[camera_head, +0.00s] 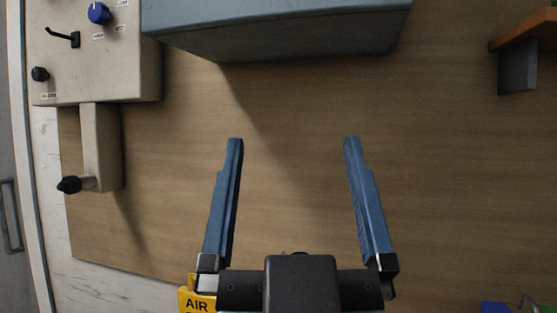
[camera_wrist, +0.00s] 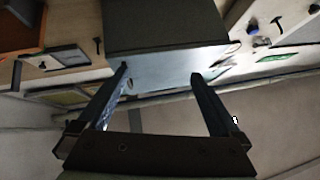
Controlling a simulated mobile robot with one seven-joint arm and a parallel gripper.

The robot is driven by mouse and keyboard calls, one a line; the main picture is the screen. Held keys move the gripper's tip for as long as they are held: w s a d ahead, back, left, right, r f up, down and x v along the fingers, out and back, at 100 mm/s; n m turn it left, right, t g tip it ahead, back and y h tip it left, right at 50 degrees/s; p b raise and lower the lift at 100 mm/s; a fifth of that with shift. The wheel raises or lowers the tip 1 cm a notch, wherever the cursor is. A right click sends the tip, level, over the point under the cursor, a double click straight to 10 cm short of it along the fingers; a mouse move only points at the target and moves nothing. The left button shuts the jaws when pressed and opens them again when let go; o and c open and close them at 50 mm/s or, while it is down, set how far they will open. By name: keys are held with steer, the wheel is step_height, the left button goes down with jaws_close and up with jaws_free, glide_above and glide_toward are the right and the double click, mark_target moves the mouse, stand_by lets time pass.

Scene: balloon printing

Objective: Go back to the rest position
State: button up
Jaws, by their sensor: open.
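My gripper (camera_head: 293,140) is at the bottom middle of the head view, over the wooden tabletop (camera_head: 290,110). Its two long blue fingers are spread wide apart with nothing between them. In the wrist view my gripper (camera_wrist: 158,72) also shows open, with the fingers pointing toward a large grey box (camera_wrist: 165,35). In the head view the same grey-blue box (camera_head: 280,30) stands beyond the fingertips, apart from them.
A beige machine (camera_head: 100,60) with a blue knob (camera_head: 99,13) and a crank handle (camera_head: 90,183) stands at the left. A yellow part labelled AIR (camera_head: 197,300) is beside my gripper's base. An orange-brown shelf (camera_head: 530,30) is at the upper right. The middle right tabletop is clear.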

steer(key=shift+t, duration=0.5)
steer(key=s+r, duration=0.1)
steer(key=r, duration=0.1)
steer(key=s+a+r, duration=0.1)
steer(key=r, duration=0.1)
steer(key=shift+s+a, duration=0.1)
steer(key=shift+s, duration=0.1)
step_height(320, 180, up, 16)
steer(key=p, duration=1.6)
steer(key=shift+r, duration=0.1)
